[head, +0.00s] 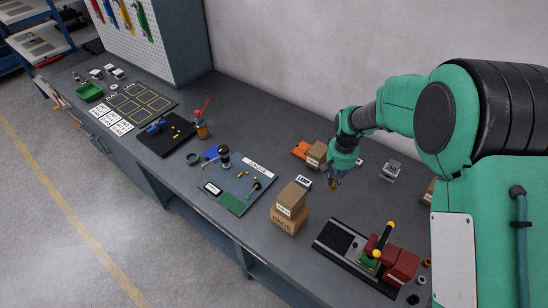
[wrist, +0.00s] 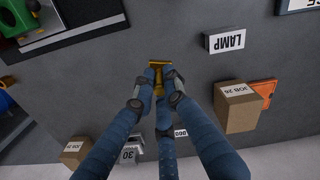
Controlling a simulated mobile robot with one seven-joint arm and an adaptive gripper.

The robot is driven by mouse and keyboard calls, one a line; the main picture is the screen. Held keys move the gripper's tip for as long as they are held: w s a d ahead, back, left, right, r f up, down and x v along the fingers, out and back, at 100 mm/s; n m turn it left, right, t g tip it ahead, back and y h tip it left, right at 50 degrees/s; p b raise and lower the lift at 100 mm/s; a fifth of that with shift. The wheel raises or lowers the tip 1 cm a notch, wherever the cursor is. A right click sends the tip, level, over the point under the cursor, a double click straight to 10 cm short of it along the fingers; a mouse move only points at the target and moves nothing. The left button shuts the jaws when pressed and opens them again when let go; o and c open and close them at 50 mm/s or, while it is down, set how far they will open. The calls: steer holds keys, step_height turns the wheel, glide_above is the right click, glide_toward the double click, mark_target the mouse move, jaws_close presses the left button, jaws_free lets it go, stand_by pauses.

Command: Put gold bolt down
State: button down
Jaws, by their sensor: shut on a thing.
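The gold bolt (wrist: 158,64) shows at the tips of my gripper (wrist: 158,80) in the wrist view, its wide head pointing away from the fingers. The blue fingers are shut on its shank, which is partly hidden between them. In the head view my gripper (head: 333,183) hangs over the grey bench, right of the LAMP sign (head: 304,181). The bolt is too small to make out clearly there. I cannot tell whether it touches the bench top (wrist: 185,35).
A LAMP sign (wrist: 225,40), a JOB 26 box (wrist: 238,107) and an orange object (wrist: 264,90) stand to the right in the wrist view. Stacked cardboard boxes (head: 290,204) and a red-and-green machine (head: 385,258) are nearer the front. Bare bench surrounds the bolt.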

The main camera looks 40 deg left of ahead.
steer(key=shift+m, duration=0.4)
steer(key=a, duration=0.3)
steer(key=s+a+f+p, duration=0.1)
steer(key=a, duration=0.3)
steer(key=s+a, duration=0.1)
steer(key=a, duration=0.3)
steer(key=shift+a+f+p, duration=0.25)
steer(key=shift+f+p, duration=0.1)
steer(key=shift+m, duration=0.4)
steer(key=s+a, duration=0.1)
steer(key=a, duration=0.2)
steer(key=s+a+f+p, duration=0.1)
steer(key=a, duration=0.2)
steer(key=s+a+f, duration=0.1)
steer(key=a, duration=0.2)
steer(key=shift+s+f, duration=0.25)
steer(key=shift+w+a+f, duration=0.25)
steer(key=shift+w+a, duration=1.55)
steer(key=shift+a, duration=0.15)
steer(key=shift+w+a+f, duration=0.25)
steer(key=shift+w+a, duration=1.6)
steer(key=shift+a, duration=0.15)
steer(key=shift+w+a+f, duration=0.25)
steer(key=shift+w+a, duration=1.55)
steer(key=shift+a, duration=0.15)
steer(key=shift+f, duration=1.75)
